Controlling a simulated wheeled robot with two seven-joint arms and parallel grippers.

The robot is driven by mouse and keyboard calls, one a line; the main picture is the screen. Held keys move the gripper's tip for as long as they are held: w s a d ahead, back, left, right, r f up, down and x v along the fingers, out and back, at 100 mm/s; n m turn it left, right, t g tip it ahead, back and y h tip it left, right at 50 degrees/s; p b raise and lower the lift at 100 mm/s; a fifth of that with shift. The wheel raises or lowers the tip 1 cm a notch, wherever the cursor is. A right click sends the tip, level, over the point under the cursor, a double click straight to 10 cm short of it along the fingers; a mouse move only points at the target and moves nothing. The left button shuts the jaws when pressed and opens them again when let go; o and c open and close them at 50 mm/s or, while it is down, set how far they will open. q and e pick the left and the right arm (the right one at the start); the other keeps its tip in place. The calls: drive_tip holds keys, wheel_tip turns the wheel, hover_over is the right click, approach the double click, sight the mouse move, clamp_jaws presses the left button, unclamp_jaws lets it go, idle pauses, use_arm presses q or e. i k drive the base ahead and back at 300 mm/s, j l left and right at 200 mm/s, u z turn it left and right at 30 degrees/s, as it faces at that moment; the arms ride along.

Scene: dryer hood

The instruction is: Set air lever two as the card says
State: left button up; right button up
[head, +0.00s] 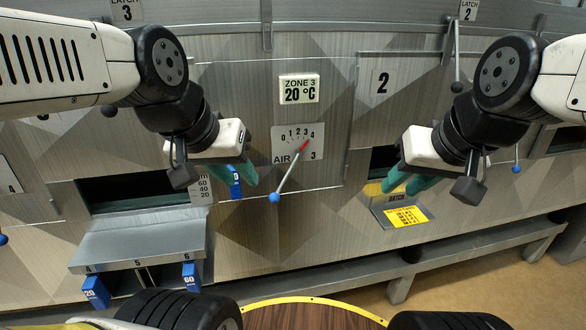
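The yellow card (405,216), headed BATCH, lies on a small sloped shelf under the panel marked 2; its small print is too fine to read. An air lever (290,173) marked AIR 3 stands mid-wall, its red tip near 4 on the 0 to 4 scale and its blue knob at lower left. A blue knob (516,168) shows right of my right arm; its plate is hidden, so I cannot tell which lever it is. My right gripper (407,184) is open and empty above the card. My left gripper (243,177) is left of lever 3; its finger gap is unclear.
A display (299,88) reads zone 3, 20 °C. A metal shelf (140,240) with blue tags marked 20 and 60 juts out at left. A grey rail (340,275) runs along the bottom. A round wooden top (310,317) is in front.

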sight(515, 168)
drive_tip(key=z, duration=1.4)
